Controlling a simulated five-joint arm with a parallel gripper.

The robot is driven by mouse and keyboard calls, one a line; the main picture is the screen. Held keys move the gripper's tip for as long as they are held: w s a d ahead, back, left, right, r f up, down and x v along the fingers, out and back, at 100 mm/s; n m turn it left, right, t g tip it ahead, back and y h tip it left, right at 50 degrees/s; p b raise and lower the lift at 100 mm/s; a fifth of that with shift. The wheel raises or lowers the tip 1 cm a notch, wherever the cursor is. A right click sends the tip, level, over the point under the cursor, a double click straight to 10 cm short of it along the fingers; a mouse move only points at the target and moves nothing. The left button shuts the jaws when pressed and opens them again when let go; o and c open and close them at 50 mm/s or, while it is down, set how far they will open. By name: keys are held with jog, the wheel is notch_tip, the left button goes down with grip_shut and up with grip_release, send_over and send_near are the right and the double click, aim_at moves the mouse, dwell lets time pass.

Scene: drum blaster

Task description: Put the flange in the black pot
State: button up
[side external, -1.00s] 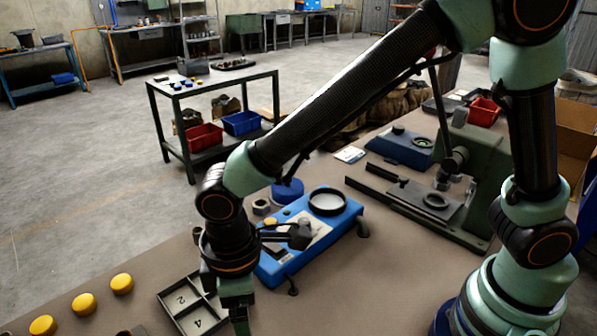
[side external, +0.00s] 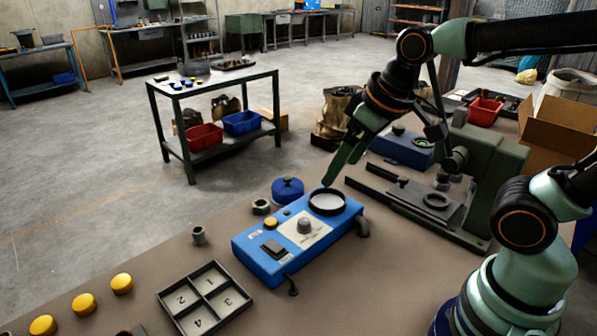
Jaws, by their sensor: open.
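A round black-rimmed dish with a pale inside (side external: 327,203) sits on the blue machine (side external: 270,262); it looks like the black pot. I cannot be sure which piece is the flange. A small grey hollow piece (side external: 199,236) stands alone on the table left of the machine, and a grey ring (side external: 436,201) lies on the green press. My gripper (side external: 328,182) points down at the far edge of the black-rimmed dish, its green fingers overlapping the rim in this view. It is open, and I see nothing held. Whether the fingertips touch the rim is unclear.
A numbered four-compartment tray (side external: 206,299) is empty at the front. Yellow caps (side external: 122,284) lie left of it. A hex nut (side external: 261,206) and a blue lidded pot (side external: 288,190) stand behind the machine. The green press (side external: 480,165) is at the right.

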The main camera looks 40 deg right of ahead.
jog(key=shift+o, duration=0.5)
jog(key=d, duration=0.1)
jog(key=s+d+m, duration=0.1)
jog(key=d, duration=0.1)
jog(key=shift+s+d+r+m+t+h, duration=0.2)
jog(key=shift+d+r+m+t+h, duration=0.1)
jog(key=shift+t, duration=0.1)
